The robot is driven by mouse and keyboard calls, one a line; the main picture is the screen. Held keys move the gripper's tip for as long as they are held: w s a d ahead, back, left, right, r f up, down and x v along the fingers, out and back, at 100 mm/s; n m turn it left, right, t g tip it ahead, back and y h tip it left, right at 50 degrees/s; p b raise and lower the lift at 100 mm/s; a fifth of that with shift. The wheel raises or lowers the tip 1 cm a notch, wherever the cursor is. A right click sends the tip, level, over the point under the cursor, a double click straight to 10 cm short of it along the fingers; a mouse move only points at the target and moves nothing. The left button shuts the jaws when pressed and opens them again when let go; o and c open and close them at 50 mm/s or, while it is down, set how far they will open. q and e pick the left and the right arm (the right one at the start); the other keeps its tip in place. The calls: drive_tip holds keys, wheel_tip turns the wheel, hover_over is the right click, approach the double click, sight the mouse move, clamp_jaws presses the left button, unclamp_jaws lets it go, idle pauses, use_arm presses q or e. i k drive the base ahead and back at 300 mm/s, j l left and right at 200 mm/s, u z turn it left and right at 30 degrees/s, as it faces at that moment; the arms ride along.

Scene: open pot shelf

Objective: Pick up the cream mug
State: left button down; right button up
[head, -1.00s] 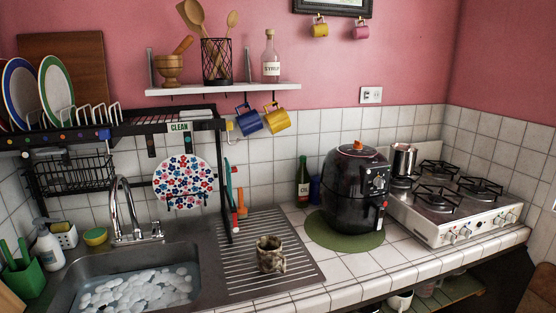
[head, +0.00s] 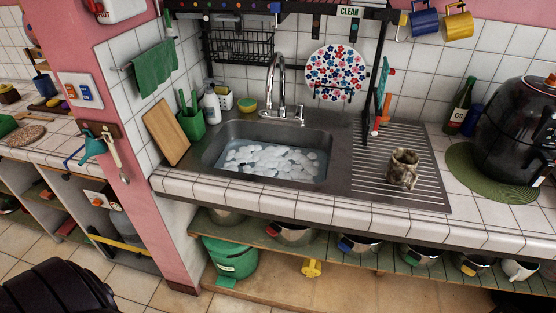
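A pale cream or white mug (head: 519,270) stands at the far right of the open pot shelf under the counter, in the head view. It sits beside a pot with a yellow-marked handle, and the counter edge is just above it. A second mug, mottled brown and cream (head: 402,169), stands upright on the ridged drainboard right of the sink. Neither of my grippers shows in the head view, so their state is hidden.
Several steel pots (head: 361,248) line the green shelf board (head: 318,246) left of the pale mug. Below are a green bin (head: 231,258) and a yellow object (head: 312,268). The tiled counter (head: 480,225) overhangs the shelf. A black air fryer (head: 515,130) stands on the right.

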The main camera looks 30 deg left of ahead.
sight(402, 165)
drive_tip(key=i+l+u, duration=0.5)
drive_tip(key=i+l, duration=0.2)
